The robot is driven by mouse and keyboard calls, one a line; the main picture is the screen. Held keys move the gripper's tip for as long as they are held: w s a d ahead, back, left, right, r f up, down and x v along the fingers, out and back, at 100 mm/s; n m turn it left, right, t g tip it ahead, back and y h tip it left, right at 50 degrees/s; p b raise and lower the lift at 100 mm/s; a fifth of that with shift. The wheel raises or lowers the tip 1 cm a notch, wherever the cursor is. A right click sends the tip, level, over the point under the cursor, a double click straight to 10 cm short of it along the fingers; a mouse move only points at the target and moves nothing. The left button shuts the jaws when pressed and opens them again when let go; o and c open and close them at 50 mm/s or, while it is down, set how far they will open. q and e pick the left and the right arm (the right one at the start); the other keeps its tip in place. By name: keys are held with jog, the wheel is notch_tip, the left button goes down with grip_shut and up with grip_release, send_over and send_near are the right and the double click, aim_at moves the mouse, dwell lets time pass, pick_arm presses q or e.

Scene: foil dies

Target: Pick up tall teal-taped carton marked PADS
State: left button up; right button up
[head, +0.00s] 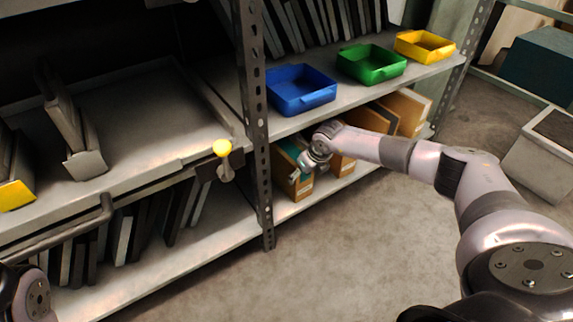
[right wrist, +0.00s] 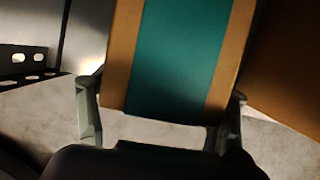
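The tall carton (head: 300,188) is brown with a teal strip and stands on the lower shelf, partly behind my right gripper (head: 306,164). In the right wrist view the carton's teal tape (right wrist: 180,55) fills the middle. The fingers of my right gripper (right wrist: 165,97) lie one on each side of the carton, close against its edges. Whether both fingers press on it cannot be told. The PADS marking is not readable. My left gripper is not in view; only part of my left arm shows at the lower left.
Other brown cartons (head: 408,110) stand to the right on the same shelf. Blue (head: 301,105), green (head: 371,77) and yellow (head: 424,60) bins sit on the shelf above. A perforated metal post (head: 256,120) rises left of the carton. The floor in front is clear.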

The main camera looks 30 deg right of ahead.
jog(key=c, duration=1.1)
jog(key=shift+c, duration=0.9)
jog(key=shift+d+r, duration=0.1)
jog(key=shift+r, duration=0.1)
